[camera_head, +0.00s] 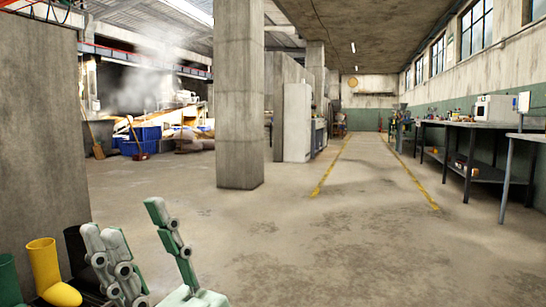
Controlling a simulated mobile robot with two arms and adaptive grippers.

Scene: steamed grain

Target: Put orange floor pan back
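An orange-red, long-handled floor pan (140,156) stands small and far off at the left, on the floor in front of blue crates. Its handle leans up to the left.
A concrete pillar (240,110) stands mid-floor. Blue crates (146,134) and a broom (90,135) are at the back left. A workbench (470,125) lines the right. The middle floor is clear.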

